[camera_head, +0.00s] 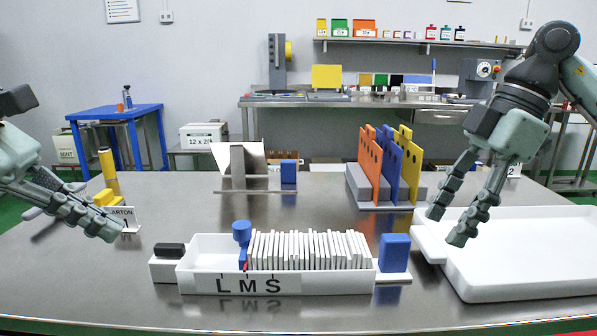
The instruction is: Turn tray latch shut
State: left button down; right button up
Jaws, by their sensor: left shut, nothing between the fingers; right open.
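A white tray (193,277) marked L, M and S stands at the front middle of the steel table. A row of thin white packets (310,250) stands upright in it. A blue knob piece (242,232) with a small red mark below stands at the left end of the row, above the letter M. A blue block (395,252) stands at the tray's right end. I cannot tell for sure which part is the latch. My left gripper (113,231) is shut and empty, left of the tray and apart from it. My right gripper (447,227) is open and empty, right of the blue block.
A large white tray (520,284) fills the table's right side below my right gripper. Orange, blue and yellow dividers (387,165) stand in a rack behind. A small sign (124,219) and a yellow bottle (106,163) are near my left gripper. The middle of the steel table (280,213) is clear.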

aim_at(165, 249)
jog(key=k, duration=1.2)
